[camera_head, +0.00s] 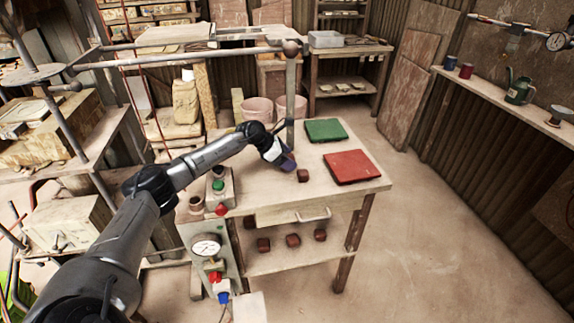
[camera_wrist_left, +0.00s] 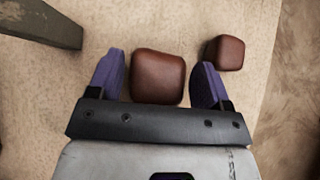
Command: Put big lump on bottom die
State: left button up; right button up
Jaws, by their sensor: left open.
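The big lump (camera_wrist_left: 157,78) is a reddish-brown rounded block on the pale tabletop. In the left wrist view it lies between the two purple fingers of my left gripper (camera_wrist_left: 158,85), with a narrow gap on each side. My left gripper (camera_head: 284,162) is open over the table in the head view and hides the big lump there. A smaller brown lump (camera_wrist_left: 225,52) lies just beyond the right finger; it also shows in the head view (camera_head: 303,175). I cannot pick out the bottom die for certain. My right gripper is not in view.
A green pad (camera_head: 325,131) and a red pad (camera_head: 352,167) lie on the table's right side. A grey post (camera_head: 291,95) stands close behind my left gripper. A button box (camera_head: 219,187) sits at the left edge. Several brown lumps (camera_head: 293,240) are on the lower shelf.

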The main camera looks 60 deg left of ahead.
pick_arm(q)
jog(key=c, duration=0.9)
jog(key=shift+r, duration=0.1)
jog(key=shift+r, duration=0.1)
notch_tip(320, 180, up, 4)
jog(key=shift+f+p, duration=0.1)
jog(key=shift+p, duration=0.65)
jog(key=w+d+r+p, duration=0.1)
jog(key=d+r, duration=0.1)
jog(key=d, duration=0.1)
jog(key=w+d+r+p, duration=0.1)
jog(key=d+r, duration=0.1)
jog(key=d, duration=0.2)
jog(key=w+d+r+p, duration=0.1)
jog(key=d+r, duration=0.2)
jog(key=d, duration=0.1)
jog(key=shift+w+d, duration=0.1)
jog(key=shift+w, duration=0.1)
